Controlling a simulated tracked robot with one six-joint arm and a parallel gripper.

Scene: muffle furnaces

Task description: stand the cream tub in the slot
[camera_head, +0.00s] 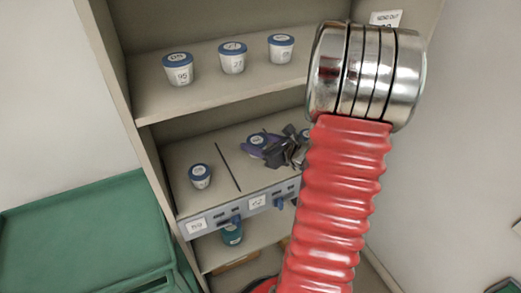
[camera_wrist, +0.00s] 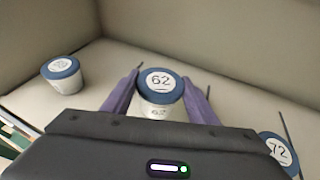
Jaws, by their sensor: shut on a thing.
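The cream tub (camera_wrist: 160,88), a cream cup with a blue lid and a white label reading 62, is upright between my purple fingers in the wrist view. My gripper (camera_wrist: 158,96) is shut on it, one finger on each side. In the head view the tub (camera_head: 257,140) and gripper (camera_head: 266,150) are over the middle shelf (camera_head: 213,203), right of a thin dark divider (camera_head: 228,167). The shelf's slot has a front label (camera_head: 257,202). I cannot tell whether the tub's base touches the shelf; its lower part is hidden.
A similar tub (camera_head: 200,175) stands left of the divider. Another, labelled 72 (camera_wrist: 275,150), is at the lower right of the wrist view, beside a divider. Several tubs (camera_head: 232,57) line the upper shelf. My red arm hides the shelf's right part.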

